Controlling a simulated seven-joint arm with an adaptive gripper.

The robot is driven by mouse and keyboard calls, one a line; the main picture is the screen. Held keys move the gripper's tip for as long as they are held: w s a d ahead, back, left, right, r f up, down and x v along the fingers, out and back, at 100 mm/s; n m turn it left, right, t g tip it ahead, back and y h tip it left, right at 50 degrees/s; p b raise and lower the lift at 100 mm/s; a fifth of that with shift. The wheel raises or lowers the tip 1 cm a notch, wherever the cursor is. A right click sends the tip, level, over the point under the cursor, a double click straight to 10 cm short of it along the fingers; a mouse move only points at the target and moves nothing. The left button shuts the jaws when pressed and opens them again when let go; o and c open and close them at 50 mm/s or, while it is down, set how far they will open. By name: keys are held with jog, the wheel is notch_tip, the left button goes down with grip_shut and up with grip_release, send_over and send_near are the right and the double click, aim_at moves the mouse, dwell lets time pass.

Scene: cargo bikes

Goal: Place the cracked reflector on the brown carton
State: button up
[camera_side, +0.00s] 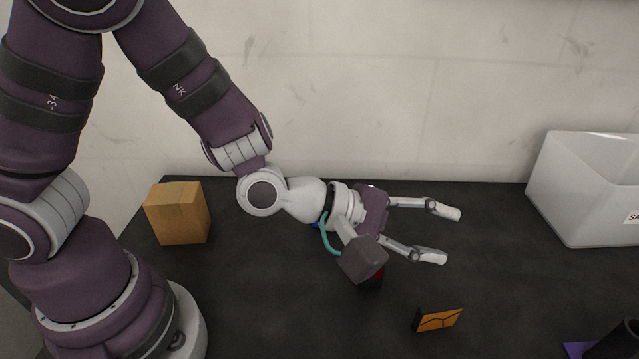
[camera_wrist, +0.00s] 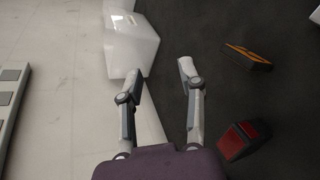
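The cracked reflector (camera_side: 438,319) is an orange piece with dark crack lines, standing on the dark table at the front, right of centre. It also shows at the upper right of the wrist view (camera_wrist: 247,57). The brown carton (camera_side: 180,215) is a closed box on the table's left side, beside my arm; its visible top is bare. My gripper (camera_side: 440,234) is open and empty above the table, fingers pointing right in the side view. The reflector is below it and towards the camera. In the wrist view the reflector lies right of the open fingers (camera_wrist: 161,75).
A red, dark-edged block (camera_wrist: 245,138) sits near the reflector, partly hidden in the side view (camera_side: 373,281). A large white bin (camera_side: 590,200) stands at the right. A dark cylinder (camera_side: 622,343) and a purple piece (camera_side: 577,349) are at the front right. A wall runs behind.

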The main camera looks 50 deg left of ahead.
jog(key=s+a+r+m+g+y, duration=0.1)
jog(key=s+a+r+m+y, duration=0.1)
jog(key=a+m, duration=0.3)
jog(key=s+a+r+m+g+y, duration=0.1)
jog(key=s+a+r+m+y, duration=0.1)
jog(key=a+m, duration=0.4)
jog(key=shift+s+a+r+m+y, duration=0.25)
jog(key=shift+a+r+y, duration=0.2)
jog(key=shift+r, duration=0.35)
jog(key=shift+o, duration=0.6)
jog(key=s+a+m+g+y, duration=0.3)
jog(key=s+a+m, duration=0.2)
jog(key=s+a, duration=0.3)
jog(key=shift+s+r+y, duration=0.35)
jog(key=shift+d, duration=0.1)
